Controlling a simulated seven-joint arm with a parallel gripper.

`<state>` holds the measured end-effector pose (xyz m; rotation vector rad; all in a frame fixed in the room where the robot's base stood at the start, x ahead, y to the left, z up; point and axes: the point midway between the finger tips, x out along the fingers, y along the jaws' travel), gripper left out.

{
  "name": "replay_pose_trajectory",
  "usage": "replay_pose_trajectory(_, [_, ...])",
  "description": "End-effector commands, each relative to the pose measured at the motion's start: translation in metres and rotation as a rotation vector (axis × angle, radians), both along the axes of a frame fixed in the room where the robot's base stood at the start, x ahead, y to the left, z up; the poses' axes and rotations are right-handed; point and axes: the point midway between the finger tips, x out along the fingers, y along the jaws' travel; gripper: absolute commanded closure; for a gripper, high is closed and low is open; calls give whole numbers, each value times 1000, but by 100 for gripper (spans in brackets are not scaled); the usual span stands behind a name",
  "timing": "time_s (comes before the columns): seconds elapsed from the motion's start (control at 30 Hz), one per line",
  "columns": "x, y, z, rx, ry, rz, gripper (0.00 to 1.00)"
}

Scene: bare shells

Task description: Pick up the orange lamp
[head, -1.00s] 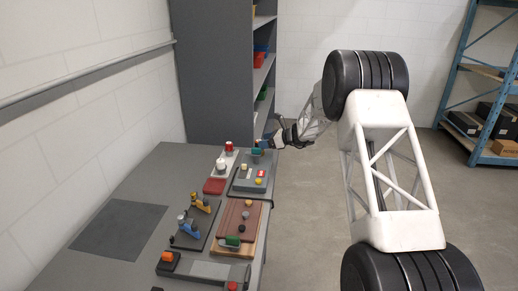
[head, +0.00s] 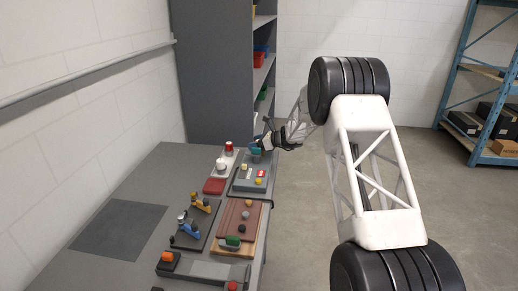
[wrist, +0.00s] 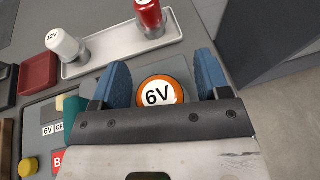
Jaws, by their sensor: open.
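The orange lamp (wrist: 178,84) shows in the wrist view from above, as an orange ring around a white top marked 6V. My gripper (wrist: 160,85) is open, with one blue finger on each side of the lamp. A gap shows between the lamp and the fingers; I cannot tell how deep the fingers reach. The lower part of the lamp is hidden. In the head view my gripper (head: 259,144) is over the far right end of the table, above a teal part, and the lamp cannot be made out there.
Beside the lamp, a pale tray (wrist: 108,58) holds a white 12V piece (wrist: 60,43) and a red one (wrist: 150,18). A red block (wrist: 38,73) and a grey panel with a yellow button (wrist: 28,166) are near. A dark shelf (head: 215,70) stands behind the table.

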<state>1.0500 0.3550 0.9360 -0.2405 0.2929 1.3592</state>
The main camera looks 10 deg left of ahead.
Motion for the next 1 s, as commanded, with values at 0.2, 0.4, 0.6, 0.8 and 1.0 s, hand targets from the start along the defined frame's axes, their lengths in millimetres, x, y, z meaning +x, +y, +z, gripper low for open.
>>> replay_pose_trajectory(0.2, [0,0,0,0,0,0,31])
replay_pose_trajectory(0.4, [0,0,0,0,0,0,58])
replay_pose_trajectory(0.6, [0,0,0,0,0,0,85])
replay_pose_trajectory(0.8, [0,0,0,0,0,0,85])
replay_pose_trajectory(1.0, [0,0,8,1,-1,-1,85])
